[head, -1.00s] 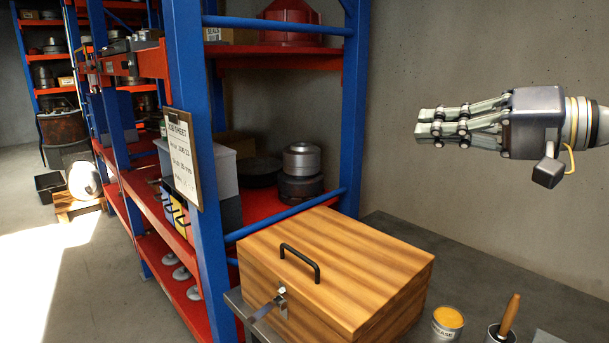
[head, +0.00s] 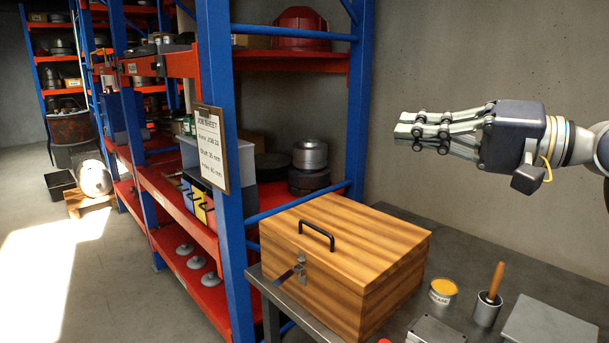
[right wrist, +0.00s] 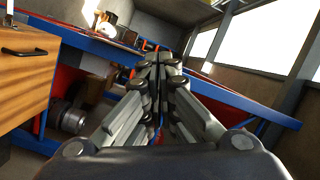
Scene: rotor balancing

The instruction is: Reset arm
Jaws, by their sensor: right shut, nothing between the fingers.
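My right gripper (head: 404,130) is raised at the right of the head view, in front of the bare wall and above the bench. Its fingers point left and are closed together with nothing between them. In the right wrist view the fingers (right wrist: 158,62) also meet, empty. The gripper is apart from the wooden box (head: 345,262), which sits lower on the bench with its lid shut. My left gripper does not show in either view.
A blue and red shelving rack (head: 222,180) stands left of the bench (head: 390,215). A job sheet clipboard (head: 211,148) hangs on its post. A grease tin (head: 443,291), a brush in a metal cup (head: 487,308) and a grey plate (head: 550,324) stand on the bench.

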